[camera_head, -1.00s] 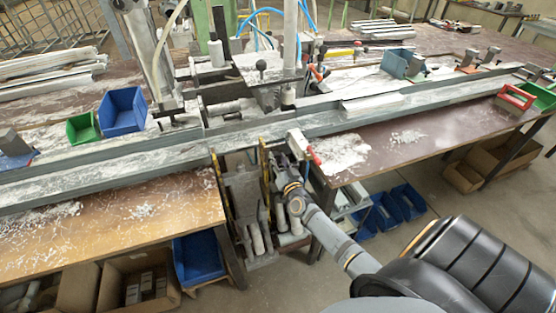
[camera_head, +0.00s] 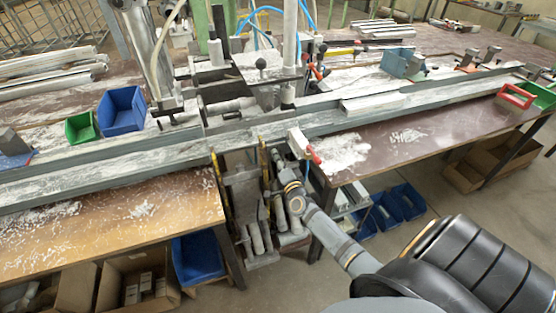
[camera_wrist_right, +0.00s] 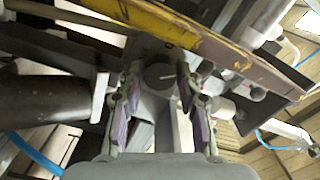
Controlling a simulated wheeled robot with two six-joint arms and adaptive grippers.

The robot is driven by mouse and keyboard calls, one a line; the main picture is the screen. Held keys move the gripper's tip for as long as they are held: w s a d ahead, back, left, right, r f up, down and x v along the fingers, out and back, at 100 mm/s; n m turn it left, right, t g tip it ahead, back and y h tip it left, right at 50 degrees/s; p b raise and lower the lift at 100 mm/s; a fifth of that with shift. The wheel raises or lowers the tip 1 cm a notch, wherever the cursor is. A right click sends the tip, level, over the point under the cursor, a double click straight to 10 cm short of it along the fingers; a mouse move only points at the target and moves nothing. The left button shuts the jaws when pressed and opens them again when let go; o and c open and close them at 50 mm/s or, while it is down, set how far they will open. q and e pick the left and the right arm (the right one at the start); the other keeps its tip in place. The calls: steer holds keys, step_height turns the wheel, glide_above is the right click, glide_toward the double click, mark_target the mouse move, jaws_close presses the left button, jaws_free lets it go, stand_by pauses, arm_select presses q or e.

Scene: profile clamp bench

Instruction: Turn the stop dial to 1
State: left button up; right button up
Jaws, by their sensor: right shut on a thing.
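The stop dial (camera_wrist_right: 158,73) shows in the right wrist view as a dark round knob with a pale pointer line, on a grey mount below a worn yellow bar. My right gripper (camera_wrist_right: 157,86) has its purple-padded fingers on either side of the knob and is shut on it. The dial's numbers cannot be read. In the head view my right gripper (camera_head: 279,166) is under the front edge of the long metal rail (camera_head: 370,118), and the dial is hidden there. My left gripper is not in view.
A white block with a red lever (camera_head: 313,153) sits just above my right wrist. The table (camera_head: 140,238) is to the left, with blue (camera_head: 122,110) and green (camera_head: 82,127) bins behind the rail. Upright yellow-edged plates stand close beside my gripper.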

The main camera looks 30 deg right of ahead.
steer(key=shift+f+m, duration=0.1)
steer(key=shift+m, duration=0.3)
steer(key=o, duration=0.9)
steer(key=v, duration=1.2)
